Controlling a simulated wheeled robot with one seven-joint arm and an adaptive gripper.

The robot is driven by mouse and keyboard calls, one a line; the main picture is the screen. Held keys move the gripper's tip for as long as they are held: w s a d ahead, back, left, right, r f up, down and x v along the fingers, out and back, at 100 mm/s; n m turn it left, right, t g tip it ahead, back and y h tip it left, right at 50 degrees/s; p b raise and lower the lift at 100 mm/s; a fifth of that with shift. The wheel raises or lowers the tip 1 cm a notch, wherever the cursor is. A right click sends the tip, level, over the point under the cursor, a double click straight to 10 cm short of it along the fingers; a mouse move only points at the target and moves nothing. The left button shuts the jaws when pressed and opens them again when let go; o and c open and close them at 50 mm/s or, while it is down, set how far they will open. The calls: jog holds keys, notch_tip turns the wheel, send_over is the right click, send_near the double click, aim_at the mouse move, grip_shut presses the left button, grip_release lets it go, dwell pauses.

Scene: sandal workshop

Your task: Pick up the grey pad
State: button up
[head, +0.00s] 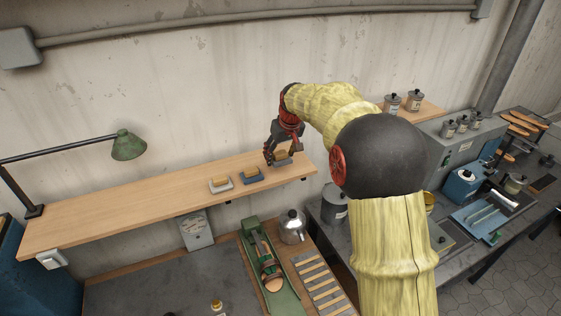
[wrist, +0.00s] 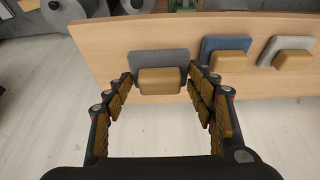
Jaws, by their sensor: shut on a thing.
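The grey pad (wrist: 160,57), a dark grey slab with a tan block on it (wrist: 162,81), is between my fingers in the wrist view. My gripper (wrist: 160,82) is shut on it, with a finger at each side. In the head view my gripper (head: 280,156) is over the right end of the wooden shelf (head: 110,205) and hides much of the pad. I cannot tell whether the pad still touches the shelf.
A blue pad (head: 253,178) and a light grey pad (head: 220,187), each with a tan block, lie on the shelf left of my gripper. A green lamp (head: 128,145) stands further left. A kettle (head: 292,228) is on the bench below. The shelf's middle is clear.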

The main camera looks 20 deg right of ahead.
jog(key=s+a+r+b, duration=0.3)
jog(key=s+a+r, duration=0.3)
jog(key=s, duration=0.5)
notch_tip(320, 180, up, 2)
jog(key=shift+r, duration=0.1)
jog(key=o, duration=0.5)
jog(key=c, duration=0.4)
